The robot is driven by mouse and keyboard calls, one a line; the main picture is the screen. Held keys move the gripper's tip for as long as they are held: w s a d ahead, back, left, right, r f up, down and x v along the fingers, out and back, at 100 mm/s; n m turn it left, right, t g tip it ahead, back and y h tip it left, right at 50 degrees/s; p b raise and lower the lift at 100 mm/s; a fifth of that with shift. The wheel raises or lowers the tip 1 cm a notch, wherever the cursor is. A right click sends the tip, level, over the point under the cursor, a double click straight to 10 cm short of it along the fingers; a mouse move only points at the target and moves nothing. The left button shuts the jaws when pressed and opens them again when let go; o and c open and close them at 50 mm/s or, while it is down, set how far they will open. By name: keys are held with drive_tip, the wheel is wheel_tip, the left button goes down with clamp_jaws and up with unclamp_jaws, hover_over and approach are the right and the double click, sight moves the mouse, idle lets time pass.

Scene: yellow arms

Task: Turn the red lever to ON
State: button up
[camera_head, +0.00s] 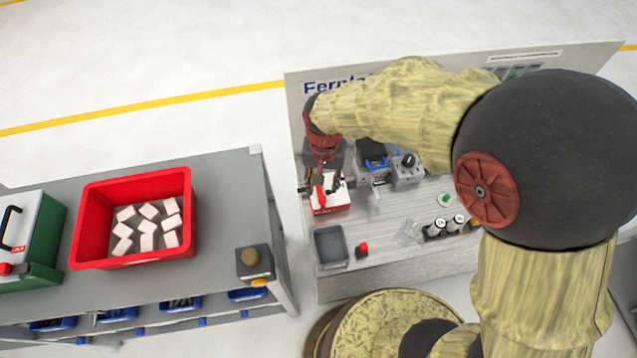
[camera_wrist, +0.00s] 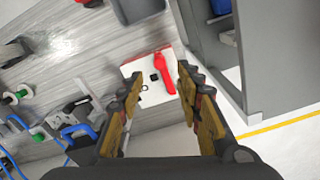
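The red lever (camera_wrist: 162,66) sits on top of a small white and red box (camera_wrist: 133,66) in the wrist view, beside a small black square part. In the head view the red lever (camera_head: 319,194) and the box (camera_head: 336,200) are at the left end of the workbench. My gripper (camera_head: 326,184) is just above the box, pointing down. In the wrist view my gripper (camera_wrist: 159,79) is open, with the lever seen between its fingertips and nothing held. I cannot tell whether the fingers touch the lever. No ON marking is readable.
A grey bin (camera_head: 331,246) and a red button (camera_head: 363,249) stand in front of the box. Grey devices with a blue part (camera_head: 375,158) and a black knob (camera_head: 408,161) stand to its right. A back panel (camera_head: 297,108) rises behind. A grey table with a red crate (camera_head: 82,222) is left.

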sight(322, 198)
drive_tip(key=shift+w+m, duration=0.15)
drive_tip(key=shift+m, duration=0.65)
drive_tip(key=shift+f+b, duration=0.6)
drive_tip(key=shift+f, duration=3.25)
drive_tip(key=shift+c, duration=1.4)
clamp_jaws()
